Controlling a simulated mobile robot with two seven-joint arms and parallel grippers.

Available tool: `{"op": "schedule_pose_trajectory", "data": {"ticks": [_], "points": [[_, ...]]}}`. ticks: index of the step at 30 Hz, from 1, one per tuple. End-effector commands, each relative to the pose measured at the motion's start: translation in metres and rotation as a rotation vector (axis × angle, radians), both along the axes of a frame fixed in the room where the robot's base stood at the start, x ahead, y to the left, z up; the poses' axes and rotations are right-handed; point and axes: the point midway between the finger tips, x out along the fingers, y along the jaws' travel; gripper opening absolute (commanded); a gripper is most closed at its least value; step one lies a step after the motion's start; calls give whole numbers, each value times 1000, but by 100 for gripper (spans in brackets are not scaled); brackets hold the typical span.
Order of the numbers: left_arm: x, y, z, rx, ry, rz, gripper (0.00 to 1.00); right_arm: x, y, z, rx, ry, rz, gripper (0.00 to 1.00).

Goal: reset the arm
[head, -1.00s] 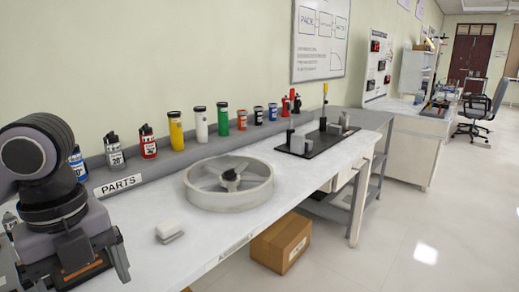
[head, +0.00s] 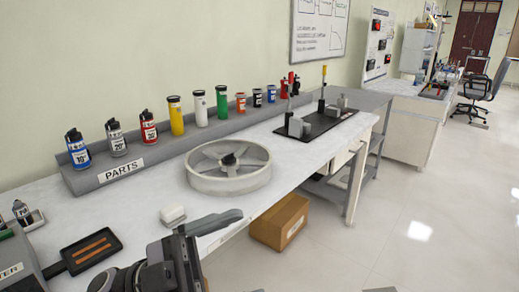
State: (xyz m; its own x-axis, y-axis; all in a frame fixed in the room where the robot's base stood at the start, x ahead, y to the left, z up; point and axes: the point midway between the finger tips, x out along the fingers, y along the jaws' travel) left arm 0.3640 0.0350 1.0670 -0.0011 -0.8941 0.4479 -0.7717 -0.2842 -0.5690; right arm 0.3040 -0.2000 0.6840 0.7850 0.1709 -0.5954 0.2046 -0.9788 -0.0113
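One of my arms comes in at the bottom of the head view, left of centre, and I take it to be the left. Its dark gripper (head: 185,258) is over the front edge of the workbench (head: 140,200). A long grey finger-like part points right, near a small white block (head: 173,215) on the bench. The fingertips are not clear enough to tell open from shut, and I see nothing held. My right gripper is not in view.
A grey spoked wheel (head: 250,178) lies on the bench. Behind it, several bottles stand along the grey PARTS rack (head: 85,183). A black tray (head: 70,262) lies at the left. A cardboard box (head: 277,226) is under the bench. Floor at right is clear.

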Motion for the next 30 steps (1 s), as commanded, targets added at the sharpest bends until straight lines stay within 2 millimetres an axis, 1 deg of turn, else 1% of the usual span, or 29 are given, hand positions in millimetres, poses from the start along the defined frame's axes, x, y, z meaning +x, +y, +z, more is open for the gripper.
{"op": "schedule_pose_trajectory", "data": {"ticks": [1, 2, 3, 5, 6, 8, 9, 11, 12, 14, 15, 16, 17, 18, 20, 21, 24, 25, 27, 30], "points": [[12, 6, -4, -60, 69, 89, 89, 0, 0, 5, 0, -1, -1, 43], [21, 11, -8, -90, 108, 149, 89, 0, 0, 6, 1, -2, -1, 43], [32, 19, -15, -123, 162, 229, 89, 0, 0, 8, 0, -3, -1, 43], [46, 31, -31, -157, 246, 350, 89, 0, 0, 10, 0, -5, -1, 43], [55, 41, -44, -170, 307, 431, 89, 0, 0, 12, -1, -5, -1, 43], [65, 56, -69, -175, 403, 553, 89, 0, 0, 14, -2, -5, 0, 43], [70, 66, -87, -167, 469, 633, 89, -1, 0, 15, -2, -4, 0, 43], [73, 82, -119, -141, 573, 749, 89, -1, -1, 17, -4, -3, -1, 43], [72, 93, -142, -116, 645, 822, 89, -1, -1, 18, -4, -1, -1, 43], [64, 108, -179, -62, 755, 924, 89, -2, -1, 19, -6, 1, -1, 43], [56, 118, -204, -18, 831, 986, 89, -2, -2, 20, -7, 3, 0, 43], [48, 125, -222, 19, 887, 1028, 89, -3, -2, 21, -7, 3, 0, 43], [39, 132, -240, 57, 942, 1065, 89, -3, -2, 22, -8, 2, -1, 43], [25, 140, -263, 110, 1013, 1108, 89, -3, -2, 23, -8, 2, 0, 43], [4, 150, -292, 185, 1106, 1156, 89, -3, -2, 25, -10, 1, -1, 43], [-10, 154, -307, 232, 1159, 1177, 89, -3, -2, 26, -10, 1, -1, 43], [-39, 162, -335, 325, 1257, 1210, 89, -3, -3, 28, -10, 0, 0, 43], [-46, 164, -341, 342, 1278, 1214, 89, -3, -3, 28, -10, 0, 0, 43], [-57, 166, -349, 376, 1310, 1221, 89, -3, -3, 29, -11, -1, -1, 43], [-62, 168, -354, 395, 1329, 1224, 89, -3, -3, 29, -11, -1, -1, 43]]}}
